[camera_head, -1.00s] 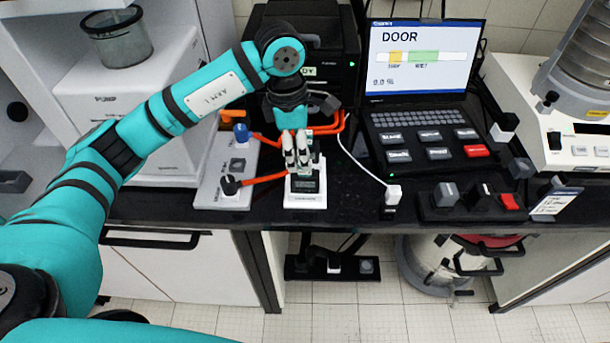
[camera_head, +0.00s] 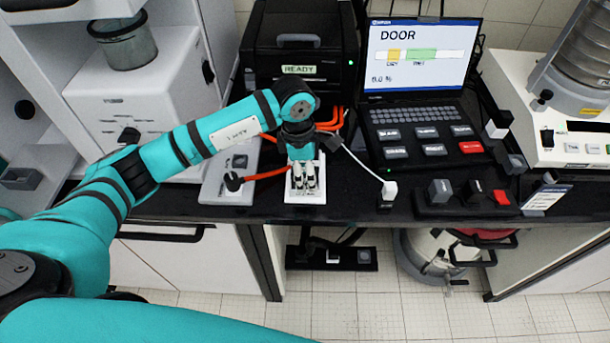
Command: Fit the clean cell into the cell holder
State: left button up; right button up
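A small white unit (camera_head: 291,196), which seems to be the cell holder, stands near the front edge of the black bench. My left gripper (camera_head: 304,187) points down right over it, its pale fingertips close together and covering most of the unit's top and face. I cannot make out a clean cell; if one is between the fingers or in the unit, the gripper hides it. Whether the fingertips touch the unit is too small to tell. My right gripper is not in view.
A grey panel (camera_head: 217,188) with a black knob and orange hoses stands left of the unit. A black box marked READY (camera_head: 299,69) is behind. A white plug on a cable (camera_head: 389,190), a laptop (camera_head: 422,90) and a switch block (camera_head: 465,199) lie to the right.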

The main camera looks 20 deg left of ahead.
pick_arm(q)
grip_shut()
jog(key=shift+r, duration=0.2)
jog(key=shift+r+b, duration=0.25)
jog(key=shift+b, duration=0.1)
jog(key=shift+s+d+r+b, duration=0.1)
jog(key=shift+s+r+b, duration=0.15)
jog(key=shift+r+b, duration=0.3)
jog(key=shift+s+r+b, duration=0.25)
jog(key=shift+r+b, duration=0.15)
jog(key=shift+r, duration=0.25)
jog(key=s+d+r+b, duration=0.2)
jog(key=s+b, duration=0.3)
jog(key=s, duration=1)
jog(key=w+a+f+m+g+y, duration=0.1)
jog(key=a+m, duration=0.5)
jog(key=m, duration=1.5)
jog(key=shift+w+a+f+g, duration=0.4)
jog(key=shift+w+f, duration=0.2)
jog(key=shift+f, duration=0.35)
